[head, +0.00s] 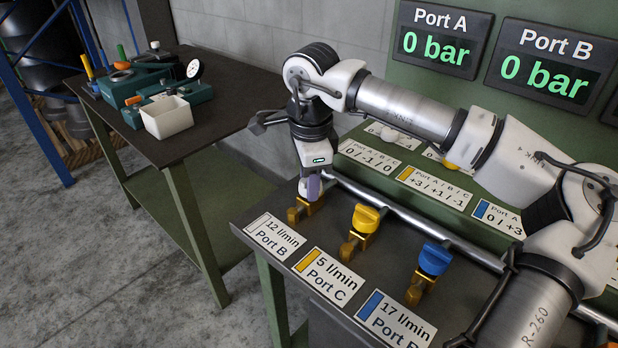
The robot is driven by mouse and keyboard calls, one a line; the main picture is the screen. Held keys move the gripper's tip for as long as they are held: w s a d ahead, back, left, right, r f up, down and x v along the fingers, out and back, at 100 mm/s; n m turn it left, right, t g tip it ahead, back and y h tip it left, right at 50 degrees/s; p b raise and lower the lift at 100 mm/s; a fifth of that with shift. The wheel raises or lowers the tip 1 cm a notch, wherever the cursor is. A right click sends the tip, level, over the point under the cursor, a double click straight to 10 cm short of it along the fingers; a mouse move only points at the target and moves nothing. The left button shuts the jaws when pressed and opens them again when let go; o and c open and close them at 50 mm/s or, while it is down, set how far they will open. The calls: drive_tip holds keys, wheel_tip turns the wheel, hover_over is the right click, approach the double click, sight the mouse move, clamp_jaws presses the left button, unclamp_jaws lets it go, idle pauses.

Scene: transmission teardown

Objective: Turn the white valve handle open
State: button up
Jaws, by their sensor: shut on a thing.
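My gripper (312,188) points down over the leftmost front valve, whose brass body (298,213) shows below the fingers. It is shut on this valve's handle. The handle is mostly hidden by the fingers, so I cannot tell its turn angle. The label in front (268,236) reads "12 l/min Port B" and has a white mark. The Port A display (441,39) and the Port B display (549,64) both read 0 bar.
To the right stand a yellow-handled valve (364,222) and a blue-handled valve (432,262). A pipe (400,217) runs behind them. My arm crosses above the right side of the bench. A side table (226,85) holds green parts and a white bin (167,117).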

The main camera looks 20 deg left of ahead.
idle(0.4)
drive_tip(key=o, duration=1)
drive_tip(key=shift+c, duration=0.2)
drive_tip(key=shift+r, duration=0.1)
wheel_tip(320, 180, up, 14)
drive_tip(key=shift+s+d, duration=0.3)
drive_tip(key=shift+s, duration=0.1)
drive_tip(key=shift+f, duration=0.2)
